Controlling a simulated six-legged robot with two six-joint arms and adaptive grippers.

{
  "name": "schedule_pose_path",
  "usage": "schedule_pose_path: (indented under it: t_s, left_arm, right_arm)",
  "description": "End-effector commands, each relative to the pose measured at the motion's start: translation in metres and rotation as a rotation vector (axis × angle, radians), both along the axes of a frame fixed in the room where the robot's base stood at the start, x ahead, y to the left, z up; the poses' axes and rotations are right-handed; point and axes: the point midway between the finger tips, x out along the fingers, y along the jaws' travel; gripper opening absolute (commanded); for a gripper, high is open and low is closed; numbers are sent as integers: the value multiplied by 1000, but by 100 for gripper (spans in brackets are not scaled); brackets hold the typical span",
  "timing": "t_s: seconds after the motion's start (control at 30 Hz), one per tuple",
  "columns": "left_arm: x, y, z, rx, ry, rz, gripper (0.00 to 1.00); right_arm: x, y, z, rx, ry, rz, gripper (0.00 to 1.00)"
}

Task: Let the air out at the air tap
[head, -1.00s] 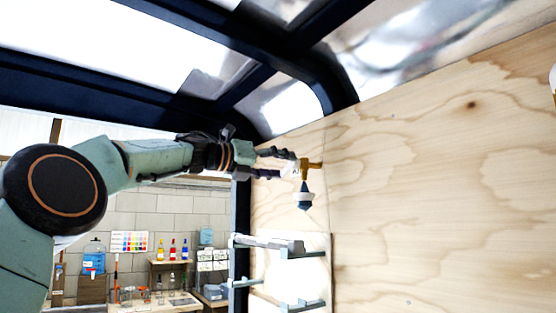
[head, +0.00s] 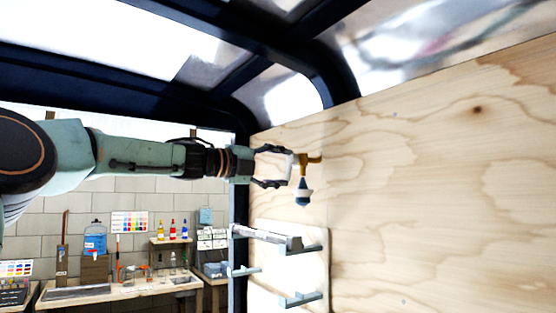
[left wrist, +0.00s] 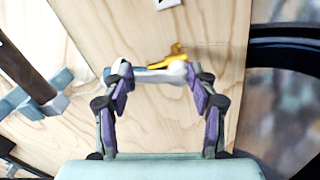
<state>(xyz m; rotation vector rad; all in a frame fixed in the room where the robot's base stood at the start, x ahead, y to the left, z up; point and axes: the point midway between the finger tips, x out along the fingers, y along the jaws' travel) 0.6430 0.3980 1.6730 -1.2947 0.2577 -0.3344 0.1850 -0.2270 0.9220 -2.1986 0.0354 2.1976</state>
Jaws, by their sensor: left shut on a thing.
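The air tap (head: 312,159) is a yellow-brass fitting on the plywood wall, with a dark blue and white tapered piece (head: 303,191) hanging below it. It also shows in the left wrist view as yellow metal (left wrist: 170,58) just beyond the fingertips. My left gripper (head: 288,167) reaches in from the left, level with the tap. Its fingers are spread in a bow, with a white part of the tap between their tips. In the left wrist view my left gripper (left wrist: 158,77) spans a white and blue part. The exact contact is hard to see. My right gripper is not in view.
The plywood wall (head: 430,190) fills the right side. Grey shelf brackets (head: 290,243) stick out below the tap. A dark frame post (head: 242,205) stands behind my gripper. Beyond it are a workbench (head: 125,292) and coloured bottles (head: 172,230).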

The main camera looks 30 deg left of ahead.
Motion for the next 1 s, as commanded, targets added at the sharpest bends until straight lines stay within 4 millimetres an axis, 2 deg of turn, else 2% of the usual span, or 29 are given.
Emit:
schedule_pose_path:
  t_s: [0.2, 0.73, 0.77, 1.0]
  left_arm:
    - [-1, -2, 0, -59, 25, -1, 27]
    - [-1, -2, -1, -79, 32, 0, 27]
    - [-1, -2, -1, -78, 31, 0, 59]
    - [-1, -2, -1, -78, 31, 0, 79]
  right_arm:
    - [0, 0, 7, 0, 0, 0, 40]
    - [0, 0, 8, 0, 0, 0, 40]
    - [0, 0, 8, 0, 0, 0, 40]
    - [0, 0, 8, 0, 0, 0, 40]
